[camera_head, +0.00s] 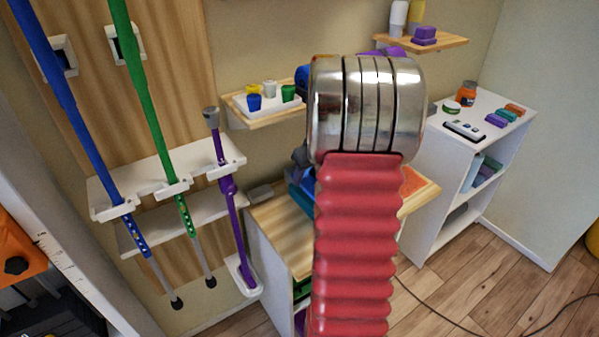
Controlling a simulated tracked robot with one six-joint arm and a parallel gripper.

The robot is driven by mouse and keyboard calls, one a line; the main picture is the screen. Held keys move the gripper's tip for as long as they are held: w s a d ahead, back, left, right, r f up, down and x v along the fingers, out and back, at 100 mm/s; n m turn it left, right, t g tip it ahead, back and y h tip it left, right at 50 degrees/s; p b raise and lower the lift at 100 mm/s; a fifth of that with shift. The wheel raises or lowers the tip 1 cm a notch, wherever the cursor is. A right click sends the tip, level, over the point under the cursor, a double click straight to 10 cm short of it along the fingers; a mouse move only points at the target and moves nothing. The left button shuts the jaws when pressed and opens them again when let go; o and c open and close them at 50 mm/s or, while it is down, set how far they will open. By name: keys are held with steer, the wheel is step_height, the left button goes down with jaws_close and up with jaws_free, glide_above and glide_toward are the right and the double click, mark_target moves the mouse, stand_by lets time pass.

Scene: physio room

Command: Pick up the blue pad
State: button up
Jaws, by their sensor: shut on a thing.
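My red ribbed arm with its steel joint fills the middle of the view and hides most of my gripper. A small dark grey part of my gripper (299,157) shows at the arm's left edge, over the wooden-topped cabinet. Just below it a blue pad (302,190) shows in part, and my gripper is shut on it. The arm hides the rest of the pad, and I cannot tell whether it touches the cabinet top (282,235).
A wall shelf (238,117) with coloured cups is behind. Blue (70,105), green (150,95) and purple (233,210) crutches stand in a white rack at left. A white shelf unit (432,160) with small items stands right. Floor is free at lower right, except a cable (440,315).

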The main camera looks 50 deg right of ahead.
steer(key=s+a, duration=0.1)
steer(key=s, duration=0.4)
steer(key=s+a, duration=0.1)
steer(key=s, duration=0.4)
steer(key=s+a, duration=0.1)
steer(key=s, duration=0.4)
steer(key=shift+s+a, duration=0.1)
steer(key=shift+a, duration=0.1)
